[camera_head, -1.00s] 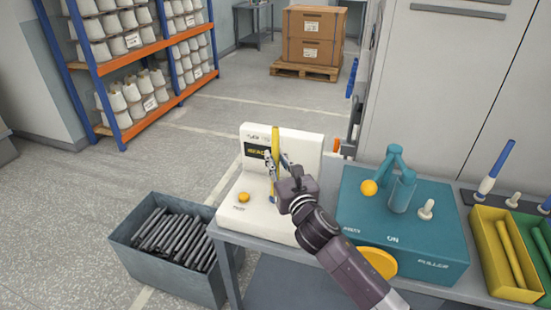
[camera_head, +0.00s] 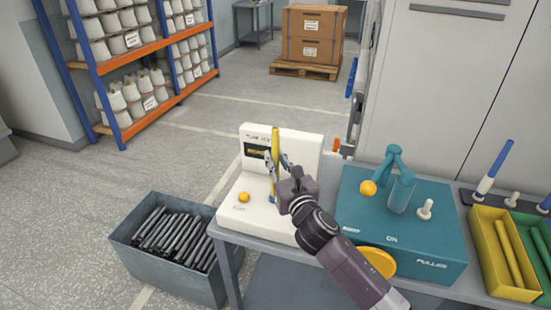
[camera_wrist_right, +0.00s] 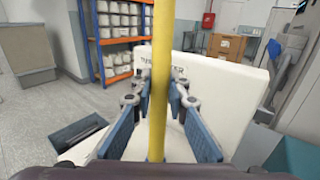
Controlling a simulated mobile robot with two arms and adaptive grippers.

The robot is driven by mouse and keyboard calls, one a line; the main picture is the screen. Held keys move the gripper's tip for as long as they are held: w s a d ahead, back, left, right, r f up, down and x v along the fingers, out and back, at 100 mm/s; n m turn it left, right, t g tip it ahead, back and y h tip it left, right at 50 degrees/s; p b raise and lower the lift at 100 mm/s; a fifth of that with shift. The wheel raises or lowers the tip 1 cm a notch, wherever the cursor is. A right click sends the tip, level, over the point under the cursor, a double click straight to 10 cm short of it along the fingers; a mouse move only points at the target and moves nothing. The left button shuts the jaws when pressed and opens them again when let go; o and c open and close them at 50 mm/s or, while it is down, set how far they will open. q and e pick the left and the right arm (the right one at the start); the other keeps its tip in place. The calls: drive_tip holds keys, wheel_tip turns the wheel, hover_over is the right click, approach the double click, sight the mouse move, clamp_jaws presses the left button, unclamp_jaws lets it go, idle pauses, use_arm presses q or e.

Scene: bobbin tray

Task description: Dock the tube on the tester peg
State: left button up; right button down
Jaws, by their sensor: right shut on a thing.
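A yellow tube (camera_head: 275,146) stands upright at the white tester (camera_head: 308,150), in front of its dark display. The tube also runs up the middle of the right wrist view (camera_wrist_right: 159,90). My right gripper (camera_head: 273,166) is shut on the tube, with a finger on each side of it. My left gripper is not in view.
A yellow button (camera_head: 243,197) is on the tester's base. A teal puller machine (camera_head: 430,248) stands to the right, with yellow (camera_head: 484,255) and green trays beyond. A grey bin (camera_head: 165,272) of dark tubes stands on the floor at left.

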drive_tip(key=shift+f+b, duration=0.35)
drive_tip(key=shift+f, duration=0.2)
idle(0.4)
drive_tip(key=c, duration=2.2)
unclamp_jaws()
drive_tip(key=shift+o, duration=0.2)
drive_tip(key=shift+p+v, duration=0.6)
drive_tip(key=shift+v, duration=0.35)
drive_tip(key=shift+p+v, duration=0.65)
drive_tip(key=shift+v, duration=1.05)
drive_tip(key=p, duration=0.2)
approach(277, 164)
